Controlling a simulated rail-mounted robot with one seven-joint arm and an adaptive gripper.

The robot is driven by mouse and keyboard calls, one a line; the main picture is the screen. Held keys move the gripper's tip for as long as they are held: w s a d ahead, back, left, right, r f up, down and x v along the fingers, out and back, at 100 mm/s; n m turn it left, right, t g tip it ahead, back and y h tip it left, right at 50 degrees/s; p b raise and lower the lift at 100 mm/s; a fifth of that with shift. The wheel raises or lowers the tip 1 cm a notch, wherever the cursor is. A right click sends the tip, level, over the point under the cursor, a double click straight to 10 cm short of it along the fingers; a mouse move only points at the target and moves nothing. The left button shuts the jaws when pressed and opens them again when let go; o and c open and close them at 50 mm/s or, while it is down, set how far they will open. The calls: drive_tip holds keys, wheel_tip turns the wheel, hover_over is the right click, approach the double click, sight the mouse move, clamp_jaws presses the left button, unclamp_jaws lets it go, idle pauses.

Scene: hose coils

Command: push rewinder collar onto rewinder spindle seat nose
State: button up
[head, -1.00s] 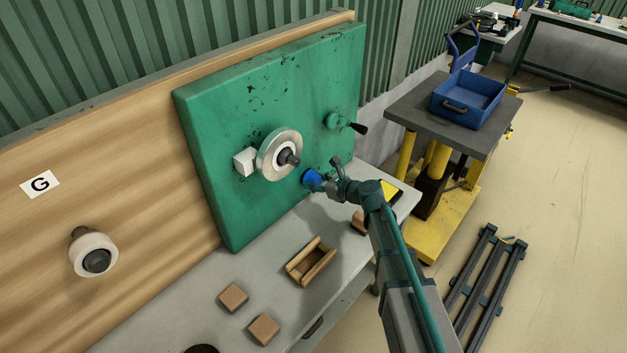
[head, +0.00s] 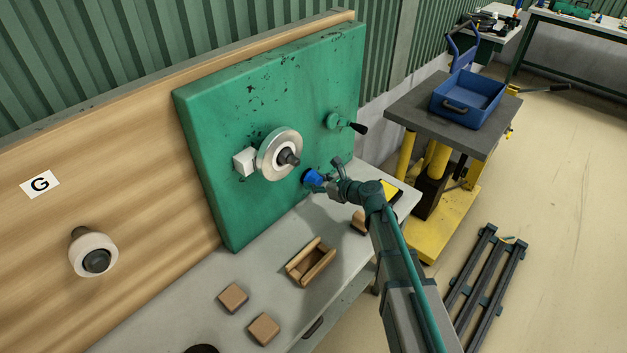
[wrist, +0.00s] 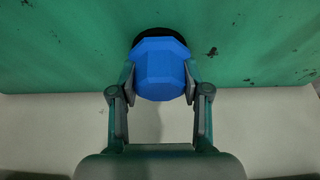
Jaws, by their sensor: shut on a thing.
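The blue rewinder collar (head: 313,177) is held in my gripper in front of the green panel. In the wrist view the blue collar (wrist: 160,72) sits between both fingers, with a black round part at its far end. The dark rewinder spindle seat nose (head: 288,157) sticks out from a pale round disc on the panel. The collar is apart from the nose, a little below and right of it in the head view. My gripper (wrist: 160,85) is shut on the collar. I cannot tell whether the collar's far end touches the panel.
The green panel (head: 230,110) also carries a crank (head: 345,124) at right. A white knob with a dark centre (head: 94,255) is on the wooden board at left. The grey bench (head: 205,275) holds a wooden cradle (head: 310,264) and wooden blocks (head: 233,297) below.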

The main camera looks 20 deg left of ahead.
drive_tip(key=shift+s+d, duration=0.1)
drive_tip(key=shift+d, duration=0.1)
idle(0.3)
drive_tip(key=shift+s+d, duration=0.25)
drive_tip(key=shift+d, duration=0.45)
drive_tip(key=shift+s+d, duration=0.25)
drive_tip(key=shift+d, duration=0.45)
drive_tip(key=shift+d, duration=0.15)
drive_tip(key=s+d, duration=0.2)
drive_tip(key=d, duration=0.3)
drive_tip(key=shift+s+d, duration=0.15)
drive_tip(key=shift+d, duration=0.15)
drive_tip(key=o, duration=0.8)
drive_tip(key=shift+c, duration=0.2)
clamp_jaws()
drive_tip(key=shift+r, duration=0.1)
